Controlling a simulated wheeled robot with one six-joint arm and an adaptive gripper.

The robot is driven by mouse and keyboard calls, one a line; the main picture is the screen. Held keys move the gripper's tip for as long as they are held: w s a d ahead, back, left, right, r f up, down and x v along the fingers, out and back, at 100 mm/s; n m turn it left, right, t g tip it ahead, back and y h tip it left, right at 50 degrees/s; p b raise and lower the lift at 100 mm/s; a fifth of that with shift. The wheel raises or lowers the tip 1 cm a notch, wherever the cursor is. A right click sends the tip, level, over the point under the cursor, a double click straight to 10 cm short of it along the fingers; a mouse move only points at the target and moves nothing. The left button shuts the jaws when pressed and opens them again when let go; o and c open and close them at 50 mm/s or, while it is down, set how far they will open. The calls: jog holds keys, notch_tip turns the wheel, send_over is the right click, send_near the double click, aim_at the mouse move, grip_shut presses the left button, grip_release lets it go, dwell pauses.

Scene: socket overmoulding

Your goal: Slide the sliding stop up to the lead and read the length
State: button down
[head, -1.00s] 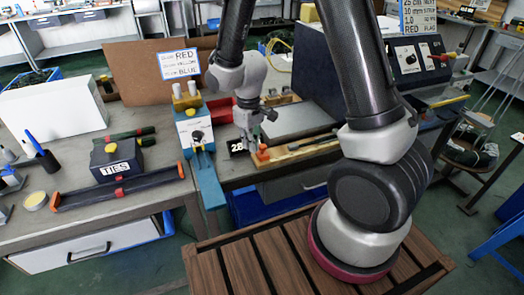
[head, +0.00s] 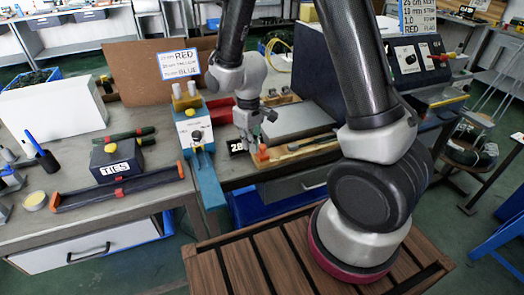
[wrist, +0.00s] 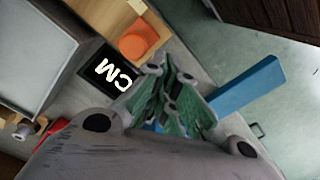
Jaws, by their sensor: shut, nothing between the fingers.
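An orange-red block (head: 262,154), which looks like the sliding stop, sits at the left end of a wooden board (head: 304,156). In the wrist view it shows as a rounded orange piece (wrist: 138,44). My gripper (head: 250,141) hangs just left of and behind the block. In the wrist view its green-grey fingers (wrist: 172,100) are together and empty, apart from the orange piece. I cannot make out the lead.
A blue machine (head: 208,180) with a long arm stands left of the board. A grey slab (head: 298,120) lies behind it. A dark box marked "TIES" (head: 117,160) and a dark rail (head: 118,189) lie on the left bench. A card (head: 179,64) lists colours and lengths.

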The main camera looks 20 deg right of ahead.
dwell(0.4)
jog(key=shift+f, duration=1.65)
jog(key=shift+d, duration=4.05)
jog(key=shift+a, duration=0.1)
jog(key=shift+a+r, duration=0.1)
jog(key=shift+a, duration=0.5)
notch_tip(320, 180, up, 7)
